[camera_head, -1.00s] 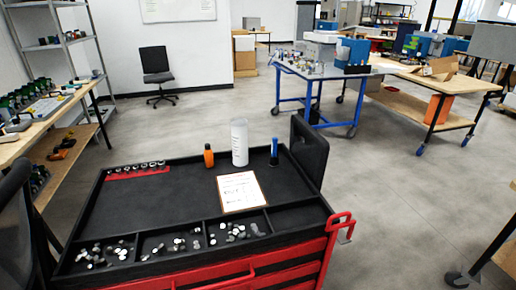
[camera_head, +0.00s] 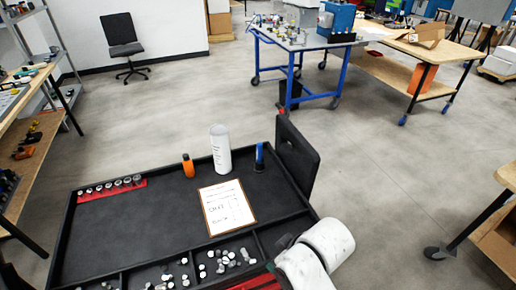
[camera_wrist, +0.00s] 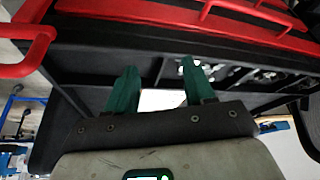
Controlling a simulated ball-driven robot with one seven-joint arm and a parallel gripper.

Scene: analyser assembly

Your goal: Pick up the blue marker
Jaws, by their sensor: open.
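The blue marker (camera_head: 259,157) stands upright near the back right of the black cart tray (camera_head: 150,222), just right of a white cylinder (camera_head: 221,150). I cannot make it out in the wrist view. My gripper (camera_wrist: 157,67) has two green fingers, spread apart with nothing held between them. In the wrist view it is over the cart's front side, near the red drawer handle (camera_wrist: 240,14) and the small compartments. It is well apart from the marker. In the head view my white arm comes in at the lower right; its fingers are not visible there.
An orange bottle (camera_head: 188,166) and a clipboard (camera_head: 227,207) are on the tray near the marker. A black panel (camera_head: 297,158) rises close to the marker's right. Front compartments hold small metal parts.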

